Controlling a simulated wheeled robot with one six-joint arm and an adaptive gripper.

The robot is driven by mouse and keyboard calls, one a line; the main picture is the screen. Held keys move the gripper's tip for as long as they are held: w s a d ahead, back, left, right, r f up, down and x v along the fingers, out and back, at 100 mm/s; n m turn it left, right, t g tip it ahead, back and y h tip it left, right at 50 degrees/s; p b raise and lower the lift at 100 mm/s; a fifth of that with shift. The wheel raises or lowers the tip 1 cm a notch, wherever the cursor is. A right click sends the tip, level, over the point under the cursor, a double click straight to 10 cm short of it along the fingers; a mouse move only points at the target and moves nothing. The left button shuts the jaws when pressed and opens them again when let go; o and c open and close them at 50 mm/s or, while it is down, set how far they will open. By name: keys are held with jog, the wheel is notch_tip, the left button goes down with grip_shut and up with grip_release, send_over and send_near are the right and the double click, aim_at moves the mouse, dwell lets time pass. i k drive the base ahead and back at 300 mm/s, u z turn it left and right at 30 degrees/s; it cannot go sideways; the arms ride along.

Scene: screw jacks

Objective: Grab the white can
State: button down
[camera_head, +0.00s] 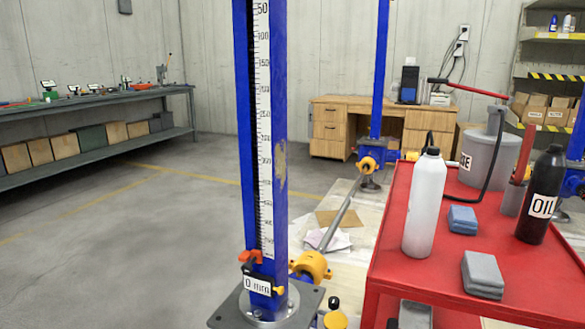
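The white can (425,207) is a tall white cylinder with a black cap. It stands upright on the red cart top (395,275), near its left edge. Its whole near side shows, and nothing covers it. My gripper is not in view.
On the cart, a blue block (462,219) and a grey block (482,275) lie right of the can. A black OIL bottle (541,195) and a grey bucket (483,160) stand farther right and behind. A blue column (262,140) with a scale rises left of the cart.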

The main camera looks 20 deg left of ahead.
aim_at(430, 172)
jog(key=k, duration=0.5)
jog(key=u, duration=2.4)
jog(key=i, duration=1.95)
jog(key=z, duration=2.6)
